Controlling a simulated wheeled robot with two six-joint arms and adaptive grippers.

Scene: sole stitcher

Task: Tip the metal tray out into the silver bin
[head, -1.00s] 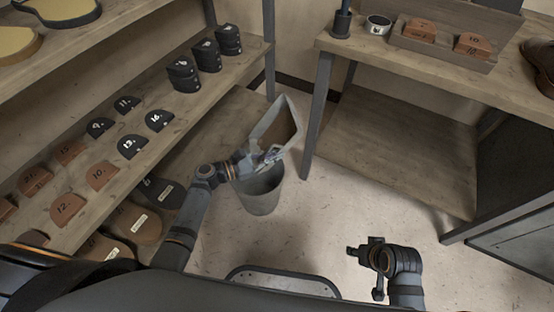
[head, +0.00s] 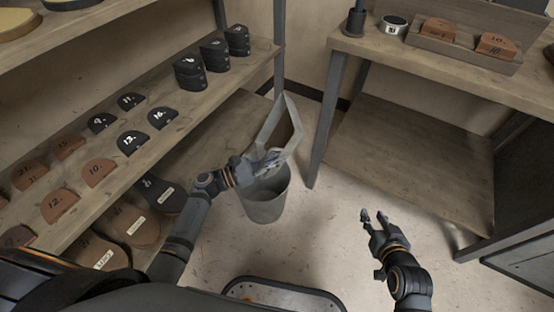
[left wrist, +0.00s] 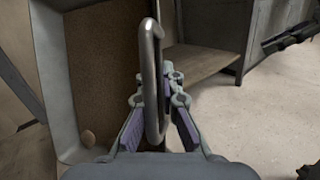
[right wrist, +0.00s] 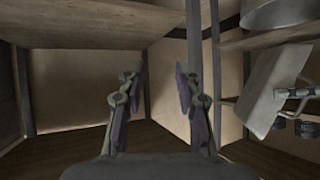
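My left gripper (head: 268,164) is shut on the tray's metal handle (left wrist: 151,75). The bin's contents are mostly hidden by the tray and gripper. My right gripper (head: 374,215) is open and empty above the floor, right of the bin; its parted fingers show in the right wrist view (right wrist: 158,82).
A wooden shelf unit (head: 160,100) with numbered black and brown pieces stands on the left. Floor (head: 320,225) between is clear.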

